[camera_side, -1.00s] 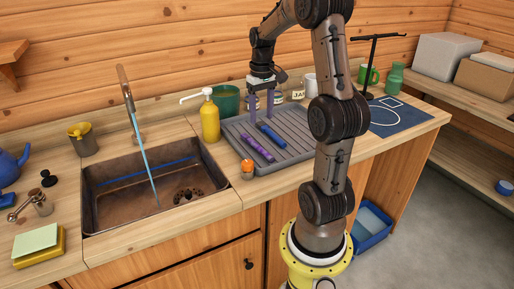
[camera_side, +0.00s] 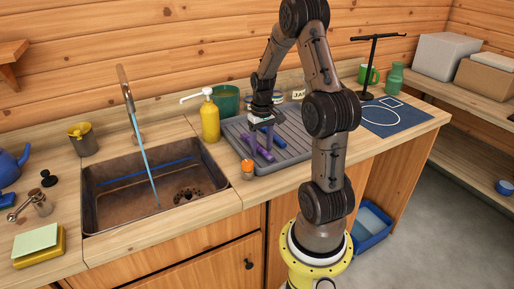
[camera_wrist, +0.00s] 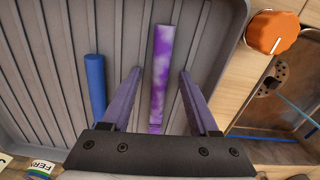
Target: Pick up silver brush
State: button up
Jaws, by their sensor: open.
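I see no thing that is plainly a silver brush in either view. A purple-and-white marbled stick (camera_wrist: 161,60) lies on the grey ribbed tray (camera_wrist: 215,25); in the side view the stick (camera_side: 264,154) is partly hidden by my fingers. A blue stick (camera_wrist: 95,85) lies on the tray to its left in the wrist view. My gripper (camera_wrist: 159,72) is open, its two purple fingers on either side of the marbled stick. In the side view my gripper (camera_side: 261,140) is low over the tray. I cannot tell whether the fingers touch anything.
An orange-topped jar (camera_wrist: 271,32) stands just beyond the tray's edge. The sink (camera_side: 155,185) with running water lies left of the tray. A yellow pump bottle (camera_side: 210,121) and a green pot (camera_side: 226,100) stand behind. A blue mat (camera_side: 394,117) lies at right.

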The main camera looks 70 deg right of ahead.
aim_at(262, 149)
grip_shut()
dwell(0.3)
jog(key=shift+r, duration=0.1)
jog(key=shift+r, duration=0.55)
notch_tip(262, 149, up, 3)
jog(key=shift+s+a+f, duration=0.1)
jog(key=shift+a+f, duration=0.05)
jog(key=shift+f, duration=0.05)
jog(key=s+a+r, duration=0.8)
jog(key=a+r, duration=0.1)
jog(key=a, duration=0.2)
